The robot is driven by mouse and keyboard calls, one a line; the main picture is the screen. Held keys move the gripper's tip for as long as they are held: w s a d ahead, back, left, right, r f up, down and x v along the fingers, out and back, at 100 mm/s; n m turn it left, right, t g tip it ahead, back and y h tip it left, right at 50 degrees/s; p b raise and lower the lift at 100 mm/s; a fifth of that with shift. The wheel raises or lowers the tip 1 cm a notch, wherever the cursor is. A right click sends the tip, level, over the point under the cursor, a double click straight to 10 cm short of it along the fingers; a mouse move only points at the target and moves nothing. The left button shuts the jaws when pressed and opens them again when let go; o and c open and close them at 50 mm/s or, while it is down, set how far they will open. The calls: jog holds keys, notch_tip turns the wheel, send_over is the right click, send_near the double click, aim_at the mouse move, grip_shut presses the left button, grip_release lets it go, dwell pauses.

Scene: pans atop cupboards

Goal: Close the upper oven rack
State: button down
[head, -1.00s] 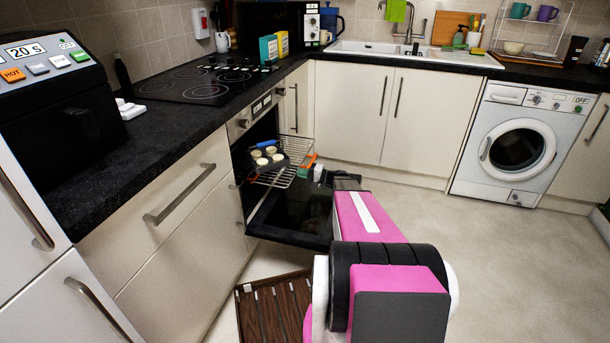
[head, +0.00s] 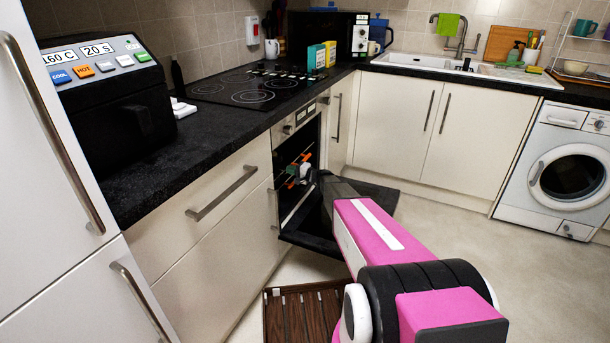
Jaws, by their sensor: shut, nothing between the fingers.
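The oven (head: 300,120) stands under the hob with its dark door (head: 375,196) folded down. The upper rack is not visible outside the oven front now; only thin metal lines (head: 298,203) show in the opening, and I cannot tell which rack they belong to. The tray with pale round items is not clearly seen; the dark interior and my gripper hide it. My gripper (head: 294,171), with orange and white parts, is at the oven opening, above the lowered door. It is shut and empty. I cannot tell whether its tips touch the rack.
A slatted brown wooden crate (head: 300,318) lies on the floor in front of the drawers. Cupboard doors (head: 435,115) stand behind the oven door, with a washing machine (head: 570,175) at the right.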

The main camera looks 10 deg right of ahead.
aim_at(283, 167)
jog(key=x, duration=0.4)
jog(key=shift+w+a, duration=0.25)
jog(key=shift+a, duration=0.1)
jog(key=shift+d, duration=0.1)
jog(key=shift+s, duration=0.1)
